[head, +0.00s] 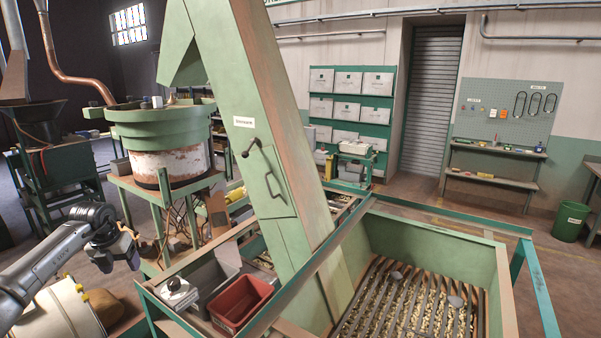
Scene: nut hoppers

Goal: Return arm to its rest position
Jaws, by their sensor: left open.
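My left arm comes in from the lower left of the head view. Its gripper (132,245) is open, with nothing seen between the fingers. It hangs in front of the green bowl stand and to the left of the red bin (240,303). It is apart from the bin. My right gripper is not in view.
A tall green elevator housing (262,150) rises in the middle. A green hopper (440,233) with bars over many nuts stands at lower right. A green bowl feeder (160,125) stands behind the gripper.

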